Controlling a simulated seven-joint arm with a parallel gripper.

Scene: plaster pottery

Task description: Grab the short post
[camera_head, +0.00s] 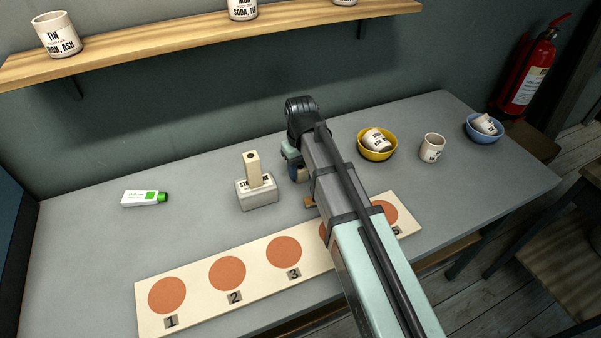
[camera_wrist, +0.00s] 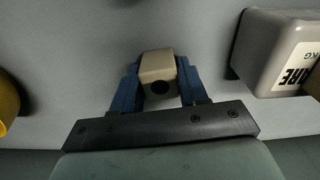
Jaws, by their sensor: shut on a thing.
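Another, taller-looking beige post (camera_head: 253,168) stands upright on a grey labelled block (camera_head: 258,197), left of my gripper. This block also shows at the right of the wrist view (camera_wrist: 262,50).
A cream board (camera_head: 197,309) with numbered orange circles lies along the front, partly under my arm. A yellow bowl (camera_head: 362,153) with a cup, a white cup (camera_head: 432,147) and a blue bowl (camera_head: 471,135) stand right. A shelf (camera_head: 150,48) hangs above.

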